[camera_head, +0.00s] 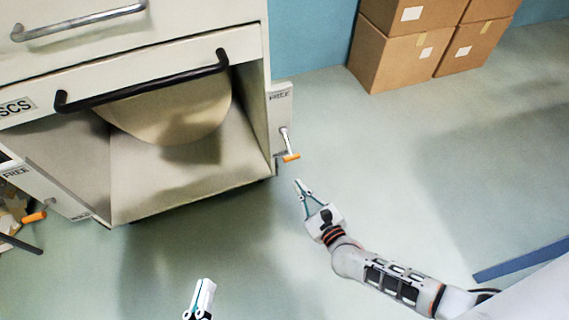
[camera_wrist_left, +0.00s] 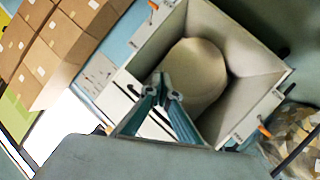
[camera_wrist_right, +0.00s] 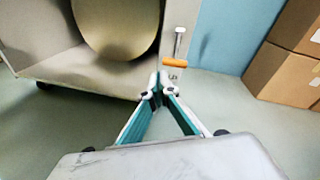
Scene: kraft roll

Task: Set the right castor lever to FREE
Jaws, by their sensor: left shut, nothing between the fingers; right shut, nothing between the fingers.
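The right castor lever (camera_head: 290,157) has an orange tip on a pale metal stem. It hangs downward from a plate (camera_head: 280,105) on the cabinet's right side, with FREE printed at the plate's top. In the right wrist view the lever (camera_wrist_right: 174,62) hangs with its orange tip above a partly hidden label. My right gripper (camera_head: 300,187) is shut and empty, just below and right of the lever tip, apart from it. My left gripper (camera_head: 205,288) is shut and empty, low in front of the cabinet, far from the lever.
The cabinet (camera_head: 190,185) holds a tan roll (camera_head: 175,110) behind a black bar handle (camera_head: 145,82). A left castor lever (camera_head: 34,217) is at the cabinet's left side. Cardboard boxes (camera_head: 388,58) stand at the back right.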

